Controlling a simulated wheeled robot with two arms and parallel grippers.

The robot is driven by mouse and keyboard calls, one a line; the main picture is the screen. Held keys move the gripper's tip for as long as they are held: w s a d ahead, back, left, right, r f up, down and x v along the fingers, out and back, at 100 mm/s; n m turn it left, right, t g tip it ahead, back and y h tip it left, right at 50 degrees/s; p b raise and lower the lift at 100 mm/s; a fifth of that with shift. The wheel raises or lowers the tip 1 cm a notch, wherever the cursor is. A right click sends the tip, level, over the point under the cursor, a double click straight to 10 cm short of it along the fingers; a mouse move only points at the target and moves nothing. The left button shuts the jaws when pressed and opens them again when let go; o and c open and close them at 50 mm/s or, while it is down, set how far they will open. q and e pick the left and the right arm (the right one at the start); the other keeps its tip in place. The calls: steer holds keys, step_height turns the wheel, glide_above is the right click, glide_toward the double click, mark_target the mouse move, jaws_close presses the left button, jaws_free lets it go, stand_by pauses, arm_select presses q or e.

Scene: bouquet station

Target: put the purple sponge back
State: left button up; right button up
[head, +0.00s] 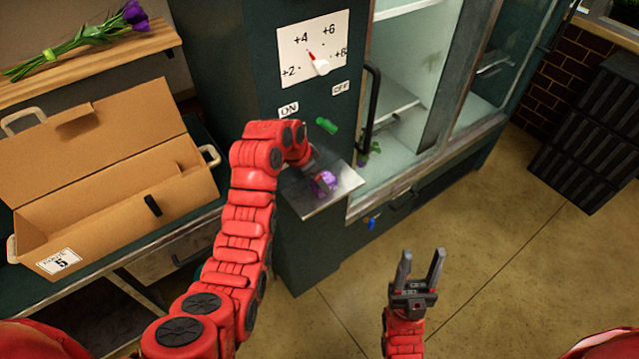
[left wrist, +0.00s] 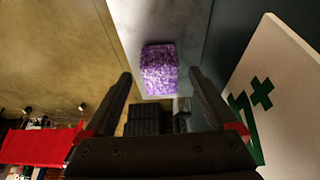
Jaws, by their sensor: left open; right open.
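The purple sponge (head: 325,184) lies on a small metal shelf (head: 340,196) fixed to the dark green cabinet. The left wrist view shows the sponge (left wrist: 160,72) on the shelf's grey surface, ahead of and between my left fingertips. My left gripper (left wrist: 160,80) is open, with a visible gap on each side of the sponge. In the head view its arm reaches over the shelf and partly hides the gripper and sponge. My right gripper (head: 420,270) is open and empty, pointing up above the floor.
A dial (head: 313,50) and a green handle (head: 326,125) sit on the cabinet above the shelf. The glass-fronted cooler (head: 415,110) with a black handle is to the right. An open cardboard box (head: 110,190) stands left. A white panel (left wrist: 275,90) with a green cross is near my left gripper.

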arm_select(q)
steer(key=shift+b+v, duration=0.35)
steer(key=shift+v, duration=0.55)
steer(key=p+v, duration=0.7)
